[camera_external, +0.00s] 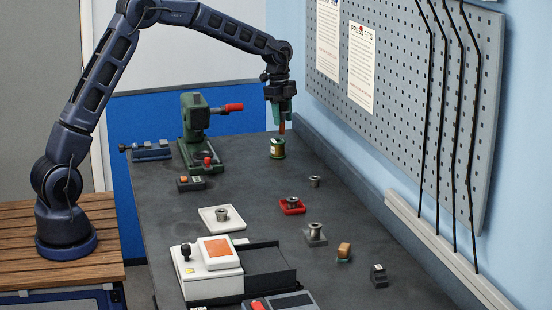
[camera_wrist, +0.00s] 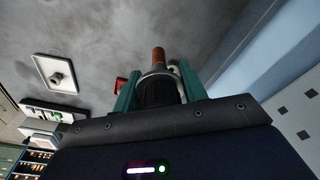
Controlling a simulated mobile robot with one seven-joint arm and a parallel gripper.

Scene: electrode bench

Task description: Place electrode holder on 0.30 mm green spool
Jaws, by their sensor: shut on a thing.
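My gripper (camera_external: 280,112) is at the far end of the bench, pointing down, with its teal fingers shut on the electrode holder. In the wrist view the holder (camera_wrist: 160,91) sits between the fingers, with a dark body, a grey collar and a copper-coloured tip. In the external view its copper tip (camera_external: 282,128) points down just above the green spool (camera_external: 277,149). The spool stands upright on the bench. Whether the tip touches the spool or is a little apart, I cannot tell. I cannot make out the spool's size marking.
A green press with a red handle (camera_external: 194,130) stands left of the spool. A pegboard wall (camera_external: 400,90) rises on the right. A white tray (camera_external: 236,222), a red dish (camera_external: 292,207) and a white-and-orange device (camera_external: 206,280) are nearer. The bench around the spool is fairly clear.

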